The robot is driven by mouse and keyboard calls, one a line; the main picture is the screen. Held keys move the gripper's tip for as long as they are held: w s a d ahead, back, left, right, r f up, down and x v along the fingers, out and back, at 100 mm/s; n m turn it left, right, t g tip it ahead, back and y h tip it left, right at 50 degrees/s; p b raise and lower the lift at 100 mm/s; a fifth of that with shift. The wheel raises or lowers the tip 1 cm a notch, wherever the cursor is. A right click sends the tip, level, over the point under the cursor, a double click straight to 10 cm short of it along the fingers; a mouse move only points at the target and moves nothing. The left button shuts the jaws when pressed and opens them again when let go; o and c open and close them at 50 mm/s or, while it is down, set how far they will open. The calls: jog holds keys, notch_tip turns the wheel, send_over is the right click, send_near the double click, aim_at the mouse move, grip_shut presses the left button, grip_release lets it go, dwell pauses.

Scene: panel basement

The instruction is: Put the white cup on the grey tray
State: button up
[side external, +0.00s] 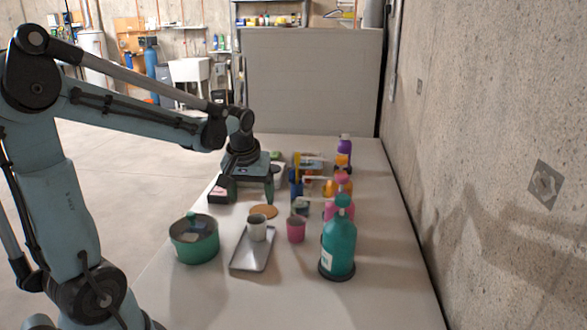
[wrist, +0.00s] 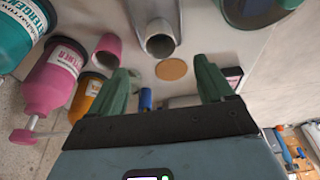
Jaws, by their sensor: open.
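The white cup (side external: 257,229) stands upright at the far end of the grey tray (side external: 250,260), and looks to be resting on it. In the wrist view the cup (wrist: 160,44) shows its open mouth, with the tray (wrist: 140,12) behind it. My gripper (side external: 251,191) is above the table, beyond the cup and apart from it. In the wrist view its two fingers (wrist: 162,78) are spread wide with nothing between them. The cup's base is partly hidden in the wrist view.
A green pot (side external: 194,245) stands left of the tray. A pink cup (side external: 296,229) and a large teal bottle (side external: 339,245) stand to its right. A round cork coaster (side external: 263,211) lies beyond the cup. Several bottles line the right side. The table's front is clear.

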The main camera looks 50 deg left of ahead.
jog(key=s+d+r+m+t+h, duration=0.1)
jog(key=d+m, duration=0.3)
jog(key=d, duration=0.4)
jog(key=s+d+m+t+h, duration=0.1)
jog(key=s+d+m+t, duration=0.3)
jog(key=d, duration=0.4)
jog(key=shift+s+d+r+m, duration=0.15)
jog(key=shift+d+r+m, duration=0.05)
jog(key=shift+r+m, duration=0.25)
